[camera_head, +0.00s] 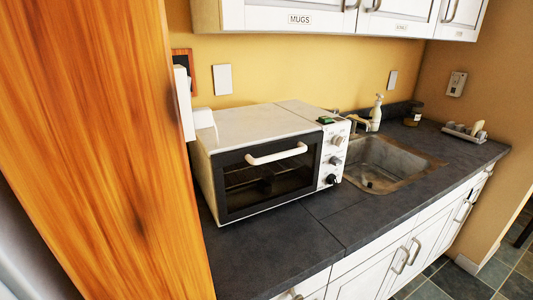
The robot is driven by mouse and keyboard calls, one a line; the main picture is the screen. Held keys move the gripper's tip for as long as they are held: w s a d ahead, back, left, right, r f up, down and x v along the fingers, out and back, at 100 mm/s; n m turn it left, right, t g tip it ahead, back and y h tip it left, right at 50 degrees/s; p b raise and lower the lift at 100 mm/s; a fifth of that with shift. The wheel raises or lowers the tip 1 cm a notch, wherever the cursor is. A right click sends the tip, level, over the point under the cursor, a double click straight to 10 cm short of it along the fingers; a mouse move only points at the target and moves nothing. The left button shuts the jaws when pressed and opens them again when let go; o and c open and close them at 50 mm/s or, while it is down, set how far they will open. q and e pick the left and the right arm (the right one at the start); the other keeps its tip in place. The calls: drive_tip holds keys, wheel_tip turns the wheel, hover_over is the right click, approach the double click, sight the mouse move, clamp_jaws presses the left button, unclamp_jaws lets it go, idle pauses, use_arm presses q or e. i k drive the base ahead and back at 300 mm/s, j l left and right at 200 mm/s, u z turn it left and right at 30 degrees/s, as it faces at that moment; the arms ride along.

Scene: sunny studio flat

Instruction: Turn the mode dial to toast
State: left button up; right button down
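A white toaster oven (250,125) with a dark glass door and a white handle stands on the counter. Its door is shut. A narrow white control panel (325,178) runs down the right side of its front. It carries an upper dial (337,141), a middle dial (335,160) and a dark lower dial (332,180). The markings are too small to read, so I cannot tell which is the mode dial or where it points. Neither of my grippers is in view.
A tall wooden panel (105,150) fills the left foreground. The dark counter (275,250) is clear in front of the oven. A sink (385,165) lies to its right, with a soap bottle (376,113) behind. White wall cabinets (330,18) hang above.

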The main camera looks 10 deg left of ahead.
sight(334, 161)
drive_tip(key=i+l, duration=0.1)
drive_tip(key=l, duration=0.65)
drive_tip(key=i+l+u, duration=0.1)
drive_tip(key=l, duration=0.65)
drive_tip(key=i+l, duration=0.1)
drive_tip(key=l, duration=0.65)
drive_tip(key=i+l, duration=0.1)
drive_tip(key=l, duration=0.65)
drive_tip(key=u, duration=0.05)
